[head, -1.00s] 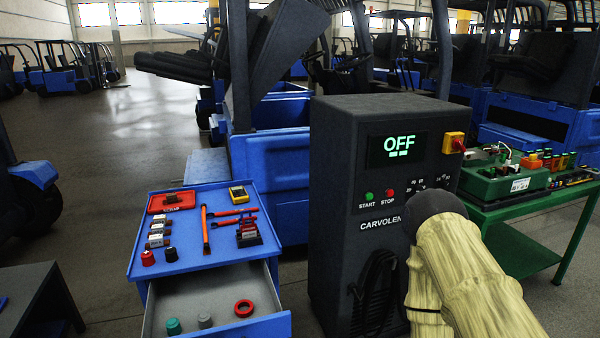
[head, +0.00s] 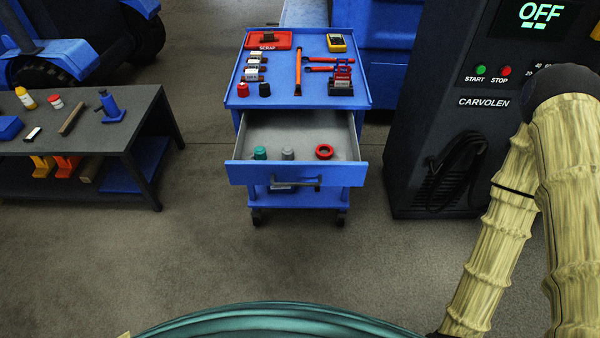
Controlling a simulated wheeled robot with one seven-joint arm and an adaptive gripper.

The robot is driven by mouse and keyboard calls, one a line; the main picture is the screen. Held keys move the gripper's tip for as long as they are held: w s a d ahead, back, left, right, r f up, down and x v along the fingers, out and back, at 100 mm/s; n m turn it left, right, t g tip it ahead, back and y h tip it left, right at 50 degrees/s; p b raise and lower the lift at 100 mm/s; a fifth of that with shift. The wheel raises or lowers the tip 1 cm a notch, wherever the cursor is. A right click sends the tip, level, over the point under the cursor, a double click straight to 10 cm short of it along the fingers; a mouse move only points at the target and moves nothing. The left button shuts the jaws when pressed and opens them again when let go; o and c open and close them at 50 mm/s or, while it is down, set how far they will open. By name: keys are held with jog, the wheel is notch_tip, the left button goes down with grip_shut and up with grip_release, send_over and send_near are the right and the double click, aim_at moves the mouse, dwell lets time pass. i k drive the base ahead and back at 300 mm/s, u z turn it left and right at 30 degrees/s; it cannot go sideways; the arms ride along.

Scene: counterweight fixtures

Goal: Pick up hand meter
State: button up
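The hand meter appears to be the small yellow device with a dark face (head: 336,43). It lies at the back right of the blue cart's top (head: 281,88), near the cart's far edge. My arm shows at the right of the head view, bent and covered in a pale yellow sleeve. My gripper is outside the picture, so its state and anything in it are hidden.
The cart's drawer (head: 345,173) is open, with a teal cap, a grey cap and a red ring inside. Tools and small parts crowd the cart top. A dark charger cabinet (head: 440,150) stands right, a dark bench (head: 130,140) left. Floor in front is clear.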

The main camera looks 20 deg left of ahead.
aim_at(336, 43)
jog(key=z, duration=1)
jog(key=i, duration=1)
jog(key=u, duration=1.9)
